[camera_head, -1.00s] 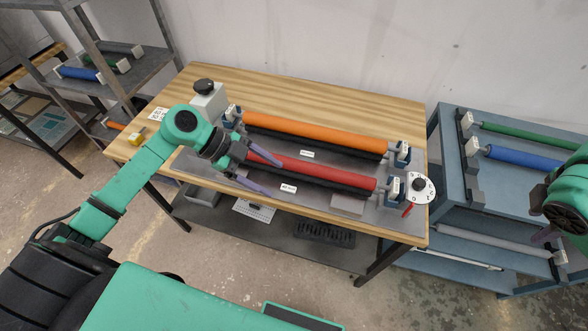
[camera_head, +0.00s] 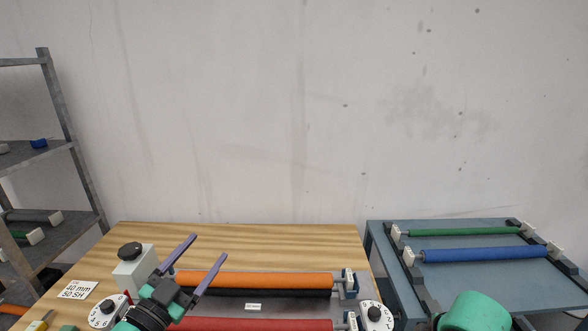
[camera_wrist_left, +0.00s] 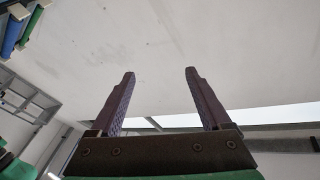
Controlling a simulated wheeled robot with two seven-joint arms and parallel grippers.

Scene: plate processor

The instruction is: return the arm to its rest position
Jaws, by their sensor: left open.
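My left gripper (camera_head: 196,262) is open and empty, with its two purple fingers pointing up over the left end of the plate processor. In the left wrist view my left gripper (camera_wrist_left: 160,92) shows both fingers spread with nothing between them, against a pale surface. The orange roller (camera_head: 260,280) lies across the processor and the red roller (camera_head: 262,325) lies nearer, cut by the picture's bottom edge. Part of my right arm (camera_head: 474,312) shows at the bottom right; its gripper is out of view.
The wooden table (camera_head: 270,240) stands against a bare wall. A blue cart (camera_head: 500,268) at right carries a green roller (camera_head: 465,232) and a blue roller (camera_head: 485,254). A grey shelf (camera_head: 50,150) stands at left. A grey box with a black knob (camera_head: 130,250) is beside the left gripper.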

